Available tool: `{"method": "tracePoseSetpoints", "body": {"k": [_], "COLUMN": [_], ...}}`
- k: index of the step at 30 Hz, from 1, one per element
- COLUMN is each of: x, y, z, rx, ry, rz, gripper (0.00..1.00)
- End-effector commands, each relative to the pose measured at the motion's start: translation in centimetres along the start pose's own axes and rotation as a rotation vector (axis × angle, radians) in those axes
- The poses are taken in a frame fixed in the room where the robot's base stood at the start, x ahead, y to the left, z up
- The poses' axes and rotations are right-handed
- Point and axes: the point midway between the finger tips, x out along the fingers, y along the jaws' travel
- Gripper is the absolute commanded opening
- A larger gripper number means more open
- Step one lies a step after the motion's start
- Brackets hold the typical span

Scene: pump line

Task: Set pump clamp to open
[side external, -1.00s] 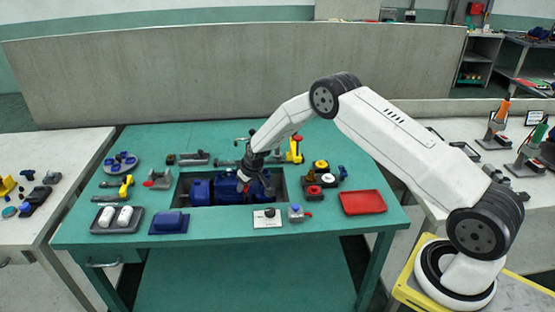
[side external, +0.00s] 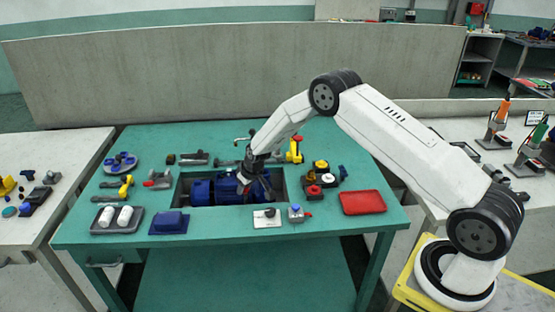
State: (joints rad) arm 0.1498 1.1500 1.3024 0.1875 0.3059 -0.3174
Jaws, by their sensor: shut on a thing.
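The blue pump (side external: 203,192) lies in a dark recess in the green bench top. My gripper (side external: 244,180) reaches down over the right half of the pump, with its fingers low against it. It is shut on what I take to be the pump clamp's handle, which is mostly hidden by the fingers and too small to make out. The clamp's exact angle cannot be told from this view.
A red tray (side external: 362,202) lies right of the recess. A white plate with a black knob (side external: 267,217) and a grey block with a blue top (side external: 297,213) are in front. Yellow-topped red buttons (side external: 320,167) stand close on the right.

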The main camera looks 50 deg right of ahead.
Motion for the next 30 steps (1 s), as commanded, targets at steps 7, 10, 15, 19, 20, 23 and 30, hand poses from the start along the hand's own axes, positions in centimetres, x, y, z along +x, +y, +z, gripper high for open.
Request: {"method": "tracePoseSetpoints", "body": {"k": [7, 10, 15, 19, 20, 23, 30], "x": [-0.6, -0.6, -0.6, -0.6, -0.6, -0.6, -0.6], "y": [-1.4, -1.6, -1.7, -1.8, -1.7, -1.6, -1.5], "z": [1.2, 1.3, 1.4, 1.5, 1.4, 1.4, 1.3], "rx": [0.0, 0.0, -0.002, -0.002, -0.002, -0.001, -0.001], "ry": [0.0, 0.0, -0.004, -0.006, -0.005, -0.004, -0.001], "rz": [-0.002, -0.002, -0.004, -0.005, -0.004, -0.003, -0.002], "gripper": [0.0, 0.0, 0.0, 0.65, 0.75, 0.75, 0.75]}}
